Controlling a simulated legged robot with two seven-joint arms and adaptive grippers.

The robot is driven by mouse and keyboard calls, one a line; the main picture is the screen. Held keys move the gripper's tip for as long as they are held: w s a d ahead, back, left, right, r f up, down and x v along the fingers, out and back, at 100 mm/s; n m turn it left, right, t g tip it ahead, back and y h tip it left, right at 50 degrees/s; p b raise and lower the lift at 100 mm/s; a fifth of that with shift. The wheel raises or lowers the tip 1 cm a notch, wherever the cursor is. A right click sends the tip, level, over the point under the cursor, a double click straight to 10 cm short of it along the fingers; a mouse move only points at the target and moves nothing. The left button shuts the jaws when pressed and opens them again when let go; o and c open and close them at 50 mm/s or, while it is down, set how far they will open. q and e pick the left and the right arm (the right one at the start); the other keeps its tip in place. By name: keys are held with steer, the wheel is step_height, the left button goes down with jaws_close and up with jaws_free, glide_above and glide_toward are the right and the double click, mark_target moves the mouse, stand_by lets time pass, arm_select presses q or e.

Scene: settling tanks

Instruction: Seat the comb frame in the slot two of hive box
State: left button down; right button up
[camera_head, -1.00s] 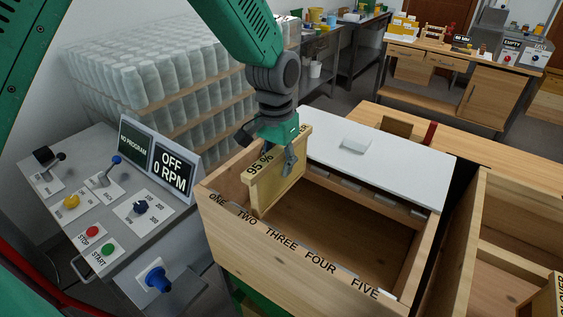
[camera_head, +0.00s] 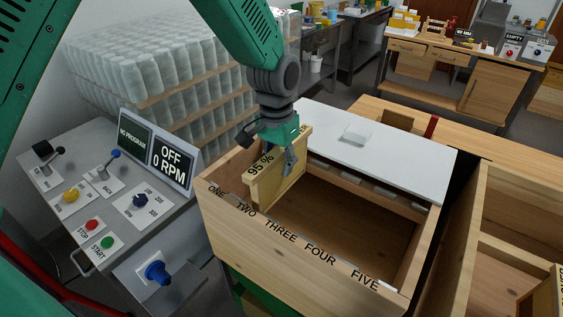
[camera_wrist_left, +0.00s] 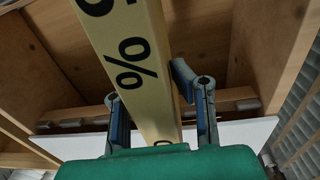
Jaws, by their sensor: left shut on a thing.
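The comb frame (camera_head: 277,184) is wooden, with "95 %" lettered on its top bar; the bar also fills the middle of the left wrist view (camera_wrist_left: 128,50). My left gripper (camera_head: 287,158) is shut on it from above. In the left wrist view its fingers (camera_wrist_left: 160,115) stand on either side of the bar. The frame hangs upright, partly inside the hive box (camera_head: 300,262), near the TWO label (camera_head: 246,212) on the front wall. Its lower edge is hard to make out. The rest of the box looks empty. My right gripper is not seen.
A control panel reading "OFF 0 RPM" (camera_head: 170,165) stands at left, with stacked jars (camera_head: 165,85) behind. Another wooden box (camera_head: 495,215) stands close at right.

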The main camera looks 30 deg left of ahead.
mark_target(278, 147)
arm_select(q)
steer(key=shift+d+f, duration=0.1)
steer(key=shift+f, duration=0.45)
steer(key=shift+f+b, duration=1.75)
steer(key=shift+f, duration=1.95)
steer(key=c, duration=1.3)
jaws_free()
steer(key=shift+r, duration=0.1)
steer(key=r, duration=1.1)
steer(key=shift+a+r, duration=0.3)
steer(key=shift+r, duration=0.05)
